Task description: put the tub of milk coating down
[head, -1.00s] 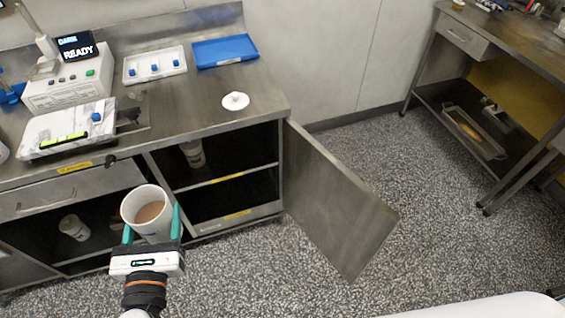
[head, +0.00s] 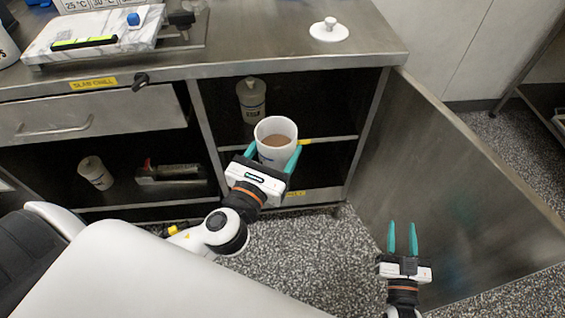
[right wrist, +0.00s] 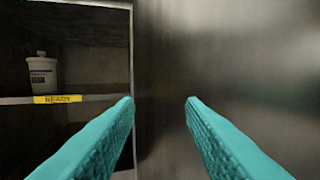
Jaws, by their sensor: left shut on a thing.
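The tub of milk coating (head: 276,146) is a white open tub with brown coating inside. My left gripper (head: 277,162) is shut on it and holds it roughly upright in front of the open cabinet bay. I cannot tell whether the tub is past the front edge of the shelf (head: 318,140). My right gripper (head: 403,240) is open and empty, in front of the open steel door. Its two teal fingers also show apart in the right wrist view (right wrist: 160,105).
A lidded white tub (head: 251,101) stands on the bay's shelf behind the held tub, and also shows in the right wrist view (right wrist: 42,73). The open door (head: 470,190) bounds the right side. Another tub (head: 95,173) stands lower left. A white lid (head: 329,31) lies on the counter.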

